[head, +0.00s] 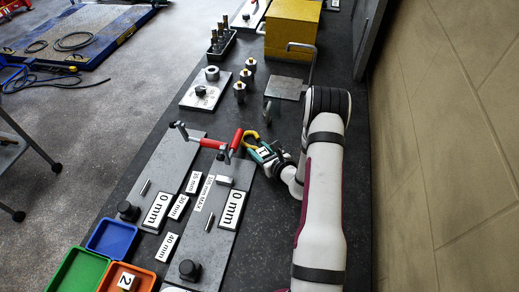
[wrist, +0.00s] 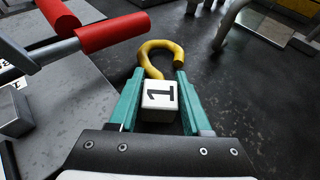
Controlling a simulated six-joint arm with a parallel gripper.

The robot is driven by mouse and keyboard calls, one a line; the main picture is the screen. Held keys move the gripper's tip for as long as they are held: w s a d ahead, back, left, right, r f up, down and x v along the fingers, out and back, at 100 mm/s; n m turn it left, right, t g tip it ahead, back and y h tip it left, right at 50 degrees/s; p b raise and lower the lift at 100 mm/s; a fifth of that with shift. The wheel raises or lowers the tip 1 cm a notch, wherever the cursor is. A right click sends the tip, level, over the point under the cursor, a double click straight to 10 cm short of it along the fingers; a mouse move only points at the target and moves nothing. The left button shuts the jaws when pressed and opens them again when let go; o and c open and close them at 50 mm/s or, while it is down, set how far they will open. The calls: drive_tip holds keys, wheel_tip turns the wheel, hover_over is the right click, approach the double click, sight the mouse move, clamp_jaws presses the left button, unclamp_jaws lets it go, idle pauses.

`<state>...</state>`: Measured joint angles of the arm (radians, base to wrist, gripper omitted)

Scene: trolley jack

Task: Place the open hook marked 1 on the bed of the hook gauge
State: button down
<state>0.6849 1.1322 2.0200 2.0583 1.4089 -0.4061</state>
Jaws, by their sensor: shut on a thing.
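The open hook marked 1 is a yellow hook (head: 251,135) on a white block with a black 1. In the wrist view the yellow hook (wrist: 148,46) points away from me, beyond the fingertips. My gripper (head: 263,152) is shut on its white block (wrist: 160,96), between teal fingers. Two grey plates with 0 mm labels, a left plate (head: 172,160) and a right plate (head: 212,248), lie left of my gripper. Red-gripped levers (head: 238,139) stand at their far ends. I cannot tell which plate is the hook gauge. The hook is apart from both, over the dark bench.
Blue (head: 112,238), green (head: 75,270) and orange bins stand at the near left; the orange one holds a block marked 2 (head: 125,282). Beyond are a metal plate (head: 205,92), several pins, and a yellow box (head: 292,25). A wall (head: 450,150) is at the right.

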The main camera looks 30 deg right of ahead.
drive_tip(key=shift+f, duration=0.1)
drive_tip(key=shift+c, duration=1.8)
unclamp_jaws()
